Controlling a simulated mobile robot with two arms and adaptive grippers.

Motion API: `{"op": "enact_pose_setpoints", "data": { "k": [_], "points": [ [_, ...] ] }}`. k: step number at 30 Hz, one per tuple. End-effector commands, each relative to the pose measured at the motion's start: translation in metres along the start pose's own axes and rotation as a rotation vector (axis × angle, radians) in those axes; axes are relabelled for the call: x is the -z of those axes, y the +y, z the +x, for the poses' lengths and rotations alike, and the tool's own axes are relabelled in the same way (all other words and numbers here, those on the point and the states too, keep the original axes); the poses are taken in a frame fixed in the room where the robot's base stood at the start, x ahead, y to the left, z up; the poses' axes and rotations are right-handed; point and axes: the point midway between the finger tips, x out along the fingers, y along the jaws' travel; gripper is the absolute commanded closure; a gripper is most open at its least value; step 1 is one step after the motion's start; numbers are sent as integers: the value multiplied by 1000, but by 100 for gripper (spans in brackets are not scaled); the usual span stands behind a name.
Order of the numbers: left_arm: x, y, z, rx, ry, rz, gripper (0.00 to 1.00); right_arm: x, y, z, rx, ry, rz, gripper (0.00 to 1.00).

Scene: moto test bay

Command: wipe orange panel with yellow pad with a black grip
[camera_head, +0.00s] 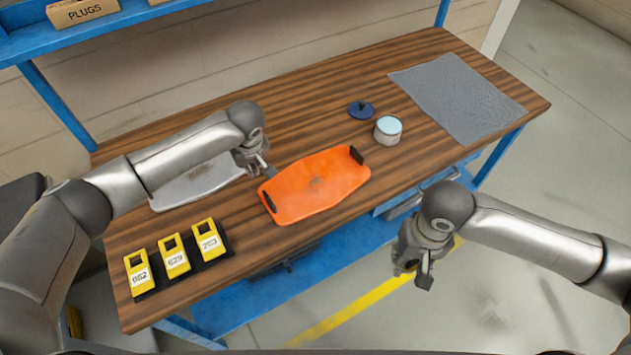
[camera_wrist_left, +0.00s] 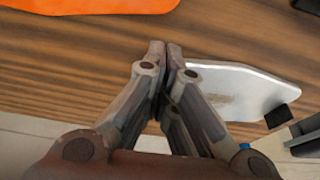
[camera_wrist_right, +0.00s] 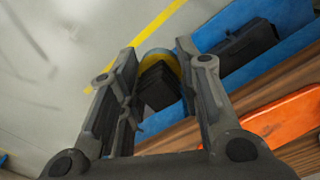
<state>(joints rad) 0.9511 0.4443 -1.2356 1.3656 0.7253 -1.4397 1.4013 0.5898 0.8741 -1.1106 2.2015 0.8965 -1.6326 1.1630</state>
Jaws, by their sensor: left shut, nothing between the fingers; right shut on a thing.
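The orange panel (camera_head: 330,194) lies flat on the wooden table, with a dark smudge near its middle and black pieces at its ends. My right gripper (camera_head: 412,276) is beyond the table's front edge, right of the panel. In the right wrist view it is shut on the black grip of the yellow pad (camera_wrist_right: 158,85); a yellow rim shows past the grip. In the head view the pad is mostly hidden. My left gripper (camera_head: 262,170) is shut and empty above the table, just left of the panel's far edge; its closed fingertips also show in the left wrist view (camera_wrist_left: 166,48).
A pale silver panel (camera_head: 190,186) lies behind my left arm. Yellow numbered tags (camera_head: 174,257) stand in a black holder at front left. A light-topped round tin (camera_head: 388,131), a blue disc (camera_head: 361,110) and a grey mat (camera_head: 460,97) lie farther right. A blue shelf (camera_head: 330,267) runs below.

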Motion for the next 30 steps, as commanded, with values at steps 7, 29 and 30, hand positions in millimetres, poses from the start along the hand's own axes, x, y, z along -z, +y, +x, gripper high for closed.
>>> {"op": "enact_pose_setpoints", "data": {
  "k": [7, 29, 30],
  "points": [
    [-1, 0, 4, 0, -1, 0, 100, 0, 0, 1, 0, 0, 0, 87],
    [-6, 0, 18, 0, 0, 0, 100, 0, 0, 6, 0, 0, 0, 87],
    [-6, 0, 18, 0, 0, 0, 100, 0, 0, 6, 0, 0, 0, 87]
  ]
}}
